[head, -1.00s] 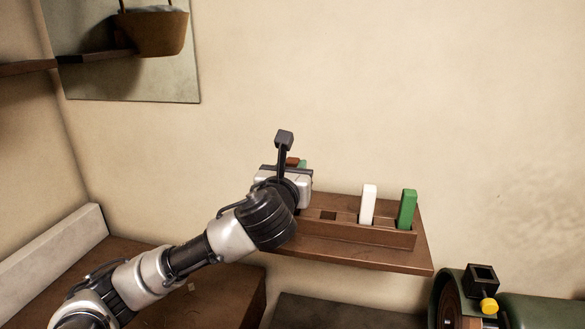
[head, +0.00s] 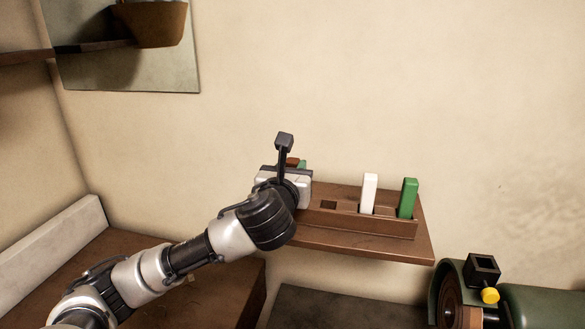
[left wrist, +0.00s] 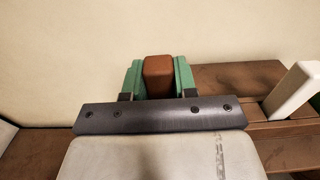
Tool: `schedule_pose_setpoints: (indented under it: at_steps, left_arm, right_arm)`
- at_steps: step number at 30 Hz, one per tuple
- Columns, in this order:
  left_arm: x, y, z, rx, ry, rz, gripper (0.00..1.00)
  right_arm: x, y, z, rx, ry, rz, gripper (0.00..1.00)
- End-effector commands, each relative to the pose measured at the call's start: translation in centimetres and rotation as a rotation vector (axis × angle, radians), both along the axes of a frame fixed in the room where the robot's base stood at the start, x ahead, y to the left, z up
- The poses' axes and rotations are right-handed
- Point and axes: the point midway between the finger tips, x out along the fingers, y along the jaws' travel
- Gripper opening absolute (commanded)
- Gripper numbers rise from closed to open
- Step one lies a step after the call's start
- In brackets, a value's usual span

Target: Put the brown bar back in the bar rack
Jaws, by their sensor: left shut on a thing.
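The brown bar (head: 292,161) shows only its top end behind my left gripper (head: 297,164) in the head view. In the left wrist view, the brown bar (left wrist: 158,75) stands between the two green fingers of my left gripper (left wrist: 158,78), which is shut on it. The wooden bar rack (head: 350,226) sits on a wall shelf, and my gripper is over its left end. The bar's lower end is hidden, so I cannot tell whether it is in a slot. One empty slot (head: 328,205) shows right of the gripper. My right gripper is not in view.
A white bar (head: 369,194) and a green bar (head: 408,198) stand in the rack's right part. The wooden shelf (head: 405,251) juts from the wall. A green machine with a yellow knob (head: 489,295) is at lower right. A basket (head: 150,22) is at upper left.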

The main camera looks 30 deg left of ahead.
Motion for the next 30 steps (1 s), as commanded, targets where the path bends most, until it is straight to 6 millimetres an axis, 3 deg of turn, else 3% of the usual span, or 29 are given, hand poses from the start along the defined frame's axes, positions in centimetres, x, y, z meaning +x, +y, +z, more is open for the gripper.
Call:
schedule_pose_setpoints:
  at_steps: [17, 18, 23, 30]
  left_arm:
    - [0.0, 0.0, -1.5, 0.0, 0.0, -0.001, 0.04]
    - [0.0, 0.0, -1.5, -0.001, 0.0, -0.001, 0.3]
    - [0.0, 0.0, -1.4, 0.0, 0.0, -0.001, 0.55]
    - [0.0, 0.0, -1.5, 0.0, 0.001, -0.001, 0.57]
  right_arm:
    - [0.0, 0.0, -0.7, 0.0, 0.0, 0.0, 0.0]
    - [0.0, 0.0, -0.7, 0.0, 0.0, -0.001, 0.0]
    - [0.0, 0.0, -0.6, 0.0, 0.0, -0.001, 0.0]
    - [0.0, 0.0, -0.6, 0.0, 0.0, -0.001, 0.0]
